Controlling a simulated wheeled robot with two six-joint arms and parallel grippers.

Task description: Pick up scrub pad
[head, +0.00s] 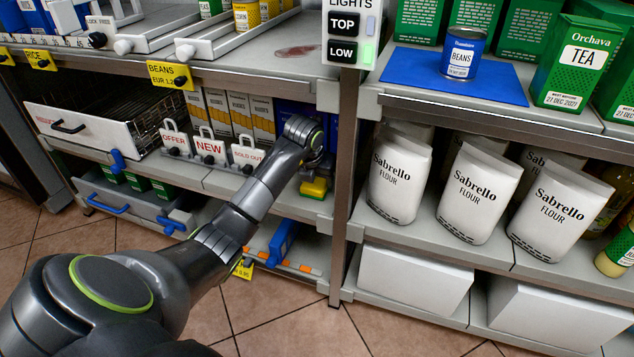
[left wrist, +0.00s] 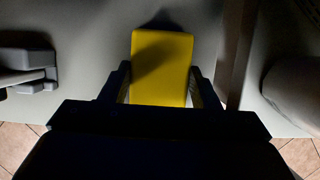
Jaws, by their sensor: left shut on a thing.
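The scrub pad (head: 315,187) is a small yellow and green block at the right end of the middle shelf in the left bay. In the left wrist view the yellow pad (left wrist: 161,68) sits between the two fingers. My left gripper (left wrist: 160,88) is shut on the pad, one finger at each side. In the head view my left arm reaches across to the shelf, and the gripper's fingers are mostly hidden behind the wrist. My right gripper is not in view.
A shelf post (head: 343,180) stands just right of the pad. White flour bags (head: 398,177) fill the shelf beyond it. Small signs on stands (head: 210,149) are left of my wrist.

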